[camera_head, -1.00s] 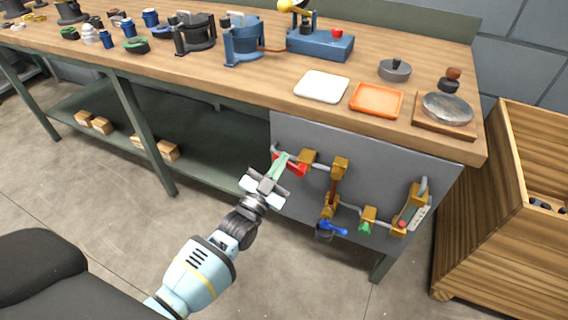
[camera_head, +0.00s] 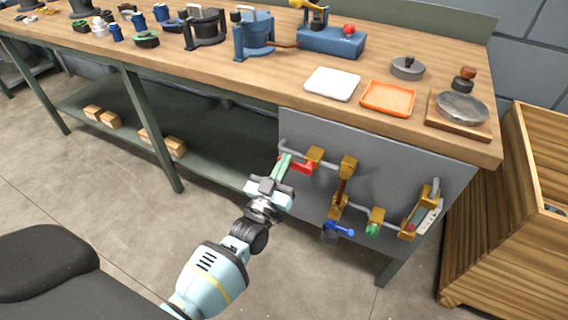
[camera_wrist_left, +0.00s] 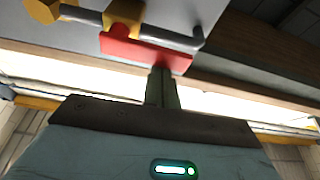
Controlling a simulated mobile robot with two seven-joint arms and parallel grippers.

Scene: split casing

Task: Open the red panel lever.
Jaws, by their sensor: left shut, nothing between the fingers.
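The red lever (camera_head: 302,166) is on the grey panel (camera_head: 300,127) under the bench top, at the left end of the pipework. It lies along the pipe, sloping slightly down to the right. My left gripper (camera_head: 285,161) is shut and empty, its green fingers at the lever's left end. In the left wrist view the red lever (camera_wrist_left: 145,50) runs across just beyond the shut fingertips (camera_wrist_left: 163,72). I cannot tell whether they touch it. My right gripper is not in view.
The panel also carries brass fittings (camera_head: 347,166), a blue lever (camera_head: 340,229) and a green handle (camera_head: 372,230). The bench edge (camera_head: 400,141) overhangs the panel. A wooden crate (camera_head: 480,230) stands at the right. The floor before the panel is clear.

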